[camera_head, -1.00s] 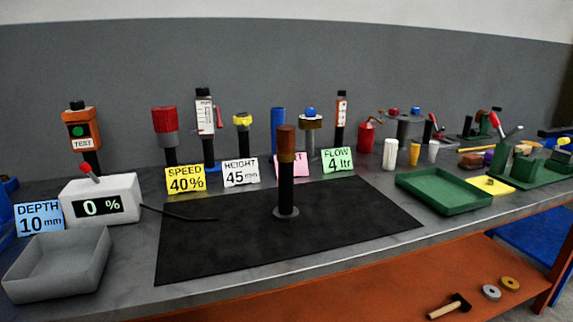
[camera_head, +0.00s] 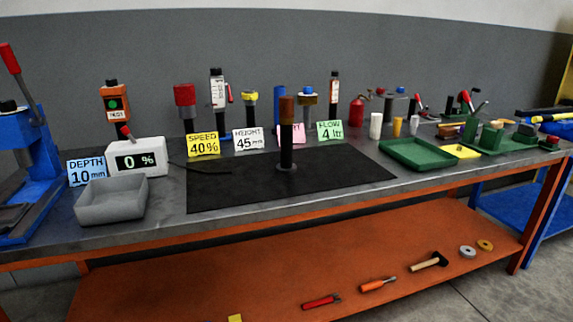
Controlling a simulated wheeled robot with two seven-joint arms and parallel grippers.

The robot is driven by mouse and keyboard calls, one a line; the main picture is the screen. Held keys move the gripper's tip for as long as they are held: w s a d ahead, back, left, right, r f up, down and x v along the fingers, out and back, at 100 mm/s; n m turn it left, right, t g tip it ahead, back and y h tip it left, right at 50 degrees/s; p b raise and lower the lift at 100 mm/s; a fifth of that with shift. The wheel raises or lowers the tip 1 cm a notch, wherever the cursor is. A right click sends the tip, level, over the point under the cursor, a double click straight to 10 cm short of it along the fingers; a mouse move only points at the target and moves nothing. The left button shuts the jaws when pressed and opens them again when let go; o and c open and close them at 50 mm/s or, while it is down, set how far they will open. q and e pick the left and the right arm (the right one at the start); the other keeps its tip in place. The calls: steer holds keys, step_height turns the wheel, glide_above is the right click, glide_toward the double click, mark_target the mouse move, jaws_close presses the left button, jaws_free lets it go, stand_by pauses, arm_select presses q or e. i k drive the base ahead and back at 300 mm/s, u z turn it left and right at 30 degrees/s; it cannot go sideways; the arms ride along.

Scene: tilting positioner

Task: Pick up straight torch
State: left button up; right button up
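An upright dark post with a brown upper part (camera_head: 287,133) stands on a small round foot on the black mat (camera_head: 225,192), near the middle of the bench. I cannot tell for sure whether this is the straight torch. No other thing in view is clearly a torch. Neither of my grippers is in view.
A grey tray (camera_head: 110,208) and a white box reading 0 % (camera_head: 151,159) stand at the left, beside a blue press (camera_head: 30,170). A green tray (camera_head: 418,155) is right of the mat. Cards and upright devices line the back. The mat's front is clear.

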mark_target(285, 167)
steer(key=z, duration=0.65)
steer(key=k, duration=0.25)
steer(key=u, duration=1.55)
steer(key=i, duration=0.95)
steer(key=z, duration=0.25)
